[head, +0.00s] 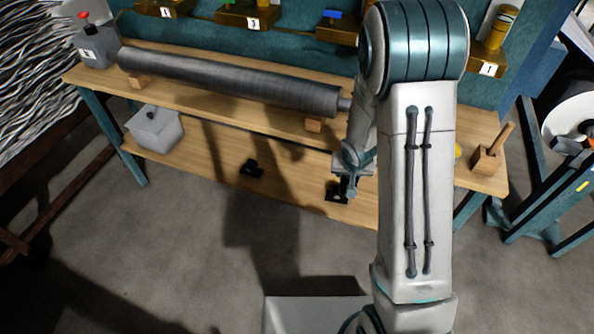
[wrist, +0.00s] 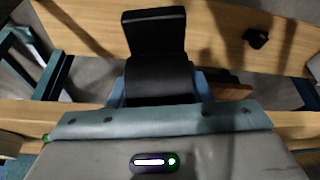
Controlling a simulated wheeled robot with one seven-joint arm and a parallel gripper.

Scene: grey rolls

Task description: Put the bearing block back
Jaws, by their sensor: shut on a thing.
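My gripper (head: 349,184) hangs at the front of the workbench, below the right end of the grey roll. It is shut on a black bearing block (head: 335,194), which hangs at its tip. In the wrist view the same block (wrist: 155,35) stands out between the two bluish fingers, and its far part is a flat plate. A second black block (head: 251,168) rests on the lower shelf to the left, and it also shows in the wrist view (wrist: 256,38). The grey roll (head: 235,82) lies along the bench top on wooden supports. My arm hides part of the bench.
The bench top (head: 210,101) has a grey box with a red button (head: 96,45) at its left end and a wooden block with a handle (head: 488,158) at its right. A grey bin (head: 155,129) stands on the lower shelf (head: 205,157). Labelled holders line the back.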

